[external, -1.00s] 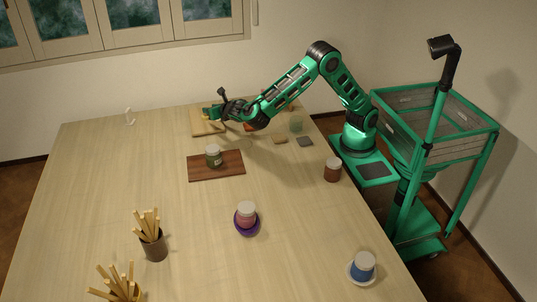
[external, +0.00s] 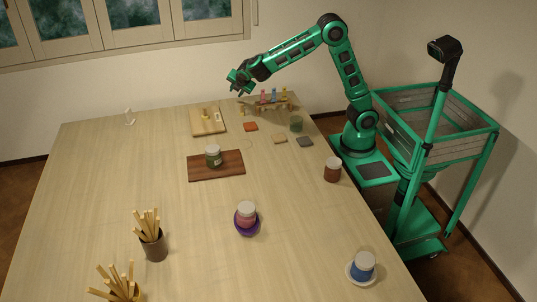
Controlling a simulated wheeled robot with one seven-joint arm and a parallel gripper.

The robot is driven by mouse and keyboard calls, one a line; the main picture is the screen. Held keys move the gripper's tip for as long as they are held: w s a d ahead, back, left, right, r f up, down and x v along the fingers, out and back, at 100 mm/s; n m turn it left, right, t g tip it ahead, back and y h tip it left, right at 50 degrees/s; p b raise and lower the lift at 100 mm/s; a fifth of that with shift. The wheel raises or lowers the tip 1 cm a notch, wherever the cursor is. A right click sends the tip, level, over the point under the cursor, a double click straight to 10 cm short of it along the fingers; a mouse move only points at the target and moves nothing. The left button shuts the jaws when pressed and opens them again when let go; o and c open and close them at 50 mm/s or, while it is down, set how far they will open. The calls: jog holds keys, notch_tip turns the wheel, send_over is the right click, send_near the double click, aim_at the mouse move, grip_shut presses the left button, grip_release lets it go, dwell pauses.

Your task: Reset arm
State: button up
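My gripper (external: 240,90) is raised in the air above the far part of the table (external: 110,190), over the area between a light wooden board and a small rack. The fingers look small and dark here, and I cannot tell how far apart they are. Nothing is clearly seen held. The light wooden board (external: 200,128) lies below and to the left, with small yellowish and pale items (external: 206,115) on it. My arm reaches from its base at the table's right edge up and to the left.
A rack (external: 260,108) with several coloured items stands at the back. Coloured tiles (external: 250,127) lie near it. A brown jar (external: 332,170), pink jar (external: 246,213), blue jar (external: 363,265) and stick cups (external: 154,247) stand nearer.

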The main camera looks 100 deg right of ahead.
jog(key=s+d+m+y, duration=0.1)
jog(key=s+m, duration=0.1)
jog(key=s, duration=0.2)
jog(key=s+d+m, duration=0.2)
jog(key=s+m, duration=0.1)
jog(key=s+d+m+g+y, duration=0.1)
jog(key=s+d+m, duration=0.1)
jog(key=s, duration=0.2)
jog(key=shift+s+d+m+y, duration=0.1)
jog(key=shift+s+m+y, duration=0.2)
jog(key=shift+s, duration=0.05)
jog(key=s+m, duration=0.1)
jog(key=s, duration=0.1)
jog(key=s+a+m, duration=0.1)
jog(key=s, duration=0.1)
jog(key=s+a+m+g+y, duration=0.1)
jog(key=s, duration=0.2)
jog(key=shift+f, duration=0.15)
jog(key=s+a+f+m+g+y, duration=0.1)
jog(key=s+a+m+y, duration=0.15)
jog(key=s+a, duration=0.6)
jog(key=s+a+f+m+g+y, duration=0.1)
jog(key=s+a+f+m+y, duration=0.3)
jog(key=s, duration=0.7)
jog(key=a+r+t+h, duration=0.1)
jog(key=a+t, duration=0.1)
jog(key=a, duration=0.6)
jog(key=shift+w+a+r+t, duration=0.3)
jog(key=shift+w+a+t, duration=0.05)
jog(key=shift+w+t, duration=0.1)
